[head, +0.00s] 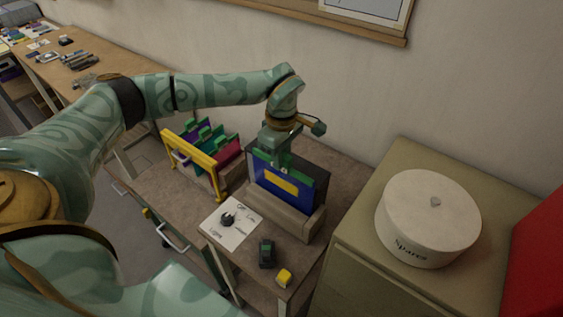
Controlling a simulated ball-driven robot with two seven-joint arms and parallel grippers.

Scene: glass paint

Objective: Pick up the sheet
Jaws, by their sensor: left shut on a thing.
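The sheet (298,195) is blue with a yellow bar across its middle and green along its top. It stands upright in a grey-brown slotted block (282,218) on the brown table. My left gripper (276,163) points down at the top edge of the sheet, left of its middle, and is shut on it. The fingertips are small and partly merge with the green edge. The sheet's lower edge is hidden by the block. My right gripper is not in view.
A yellow-framed rack (196,160) with coloured folders stands left of the block. A round white box (426,222) sits on the cabinet at right.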

